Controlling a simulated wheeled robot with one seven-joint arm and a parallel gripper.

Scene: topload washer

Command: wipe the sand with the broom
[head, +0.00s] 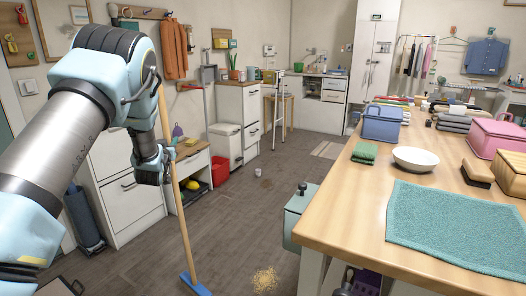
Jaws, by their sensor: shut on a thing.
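The broom has a long wooden handle (183,225) and a blue head (195,287) at the bottom edge of the view, low at the floor. My gripper (166,172) is shut on the broom's handle around its middle, and the broom leans slightly. The fingertips are small and partly hidden by the arm. The sand (265,280) is a small tan pile on the grey wooden floor, to the right of the broom head and apart from it.
A wooden table (340,215) with a teal mat (460,225) and a white bowl (415,159) fills the right. White cabinets and a red bin (220,169) line the left. A small cup (257,172) lies on otherwise clear floor.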

